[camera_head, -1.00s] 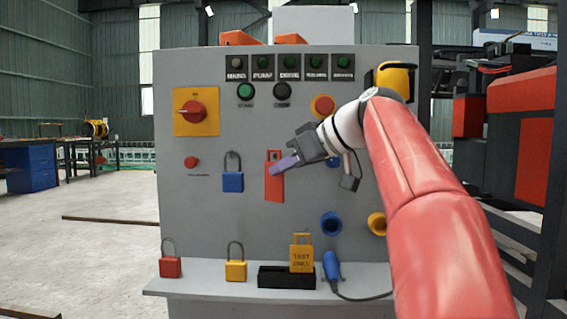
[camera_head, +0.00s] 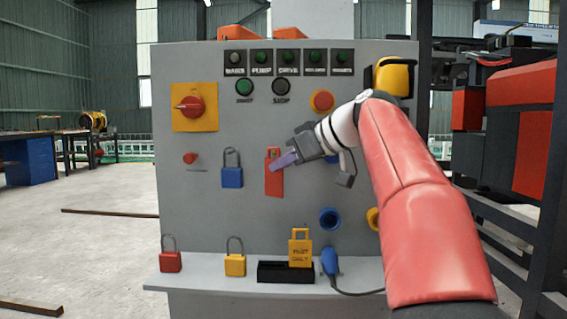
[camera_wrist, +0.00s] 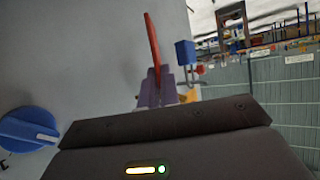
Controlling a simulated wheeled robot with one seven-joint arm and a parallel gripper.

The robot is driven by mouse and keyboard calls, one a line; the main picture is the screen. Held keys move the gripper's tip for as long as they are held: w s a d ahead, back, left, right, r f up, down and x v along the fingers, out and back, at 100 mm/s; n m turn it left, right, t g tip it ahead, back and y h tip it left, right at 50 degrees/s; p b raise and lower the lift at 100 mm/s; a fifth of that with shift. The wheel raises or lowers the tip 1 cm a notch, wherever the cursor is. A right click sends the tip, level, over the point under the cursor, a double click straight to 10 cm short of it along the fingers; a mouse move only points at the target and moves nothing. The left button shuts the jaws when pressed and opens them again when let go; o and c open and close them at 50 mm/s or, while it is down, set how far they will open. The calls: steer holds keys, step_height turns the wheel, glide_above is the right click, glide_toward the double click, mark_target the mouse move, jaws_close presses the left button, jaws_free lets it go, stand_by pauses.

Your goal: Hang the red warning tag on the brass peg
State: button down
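The red warning tag (camera_head: 274,181) is a flat upright plate with an opening near its top, in front of the grey panel. My gripper (camera_head: 284,161) reaches in from the right, its purple fingers at the tag's upper part. In the wrist view the red tag (camera_wrist: 152,42) stands edge-on between the close-set fingertips (camera_wrist: 156,88), so my gripper is shut on it. The tag looks close to the panel face; I cannot tell whether it touches. I cannot make out the brass peg; the tag or gripper may hide it.
A blue padlock (camera_head: 232,177) and a red knob (camera_head: 190,158) are left of the tag. Below are a blue socket (camera_head: 330,219) and a shelf (camera_head: 205,286) with a red padlock (camera_head: 171,261), yellow padlock (camera_head: 235,264), and yellow tag (camera_head: 300,247). A blue knob (camera_wrist: 28,128) shows in the wrist view.

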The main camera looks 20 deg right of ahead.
steer(key=c, duration=1.6)
jaws_free()
steer(key=shift+o, duration=0.2)
steer(key=p+v, duration=0.1)
steer(key=v, duration=0.7)
steer(key=s+a+f+m+g+h+p, duration=0.1)
steer(key=s+a+f+m+h, duration=0.1)
steer(key=s+f, duration=0.6)
steer(key=s+a+f+m+g+h+p, duration=0.1)
steer(key=s+a+f+m+h+p, duration=0.1)
steer(key=s+f, duration=0.6)
steer(key=s+a+f+m+g+h+p, duration=0.1)
steer(key=s+f+m+h, duration=0.3)
steer(key=f, duration=1.3)
steer(key=s+a, duration=0.1)
steer(key=s, duration=0.3)
steer(key=shift+a+f, duration=0.2)
steer(key=shift+f, duration=0.1)
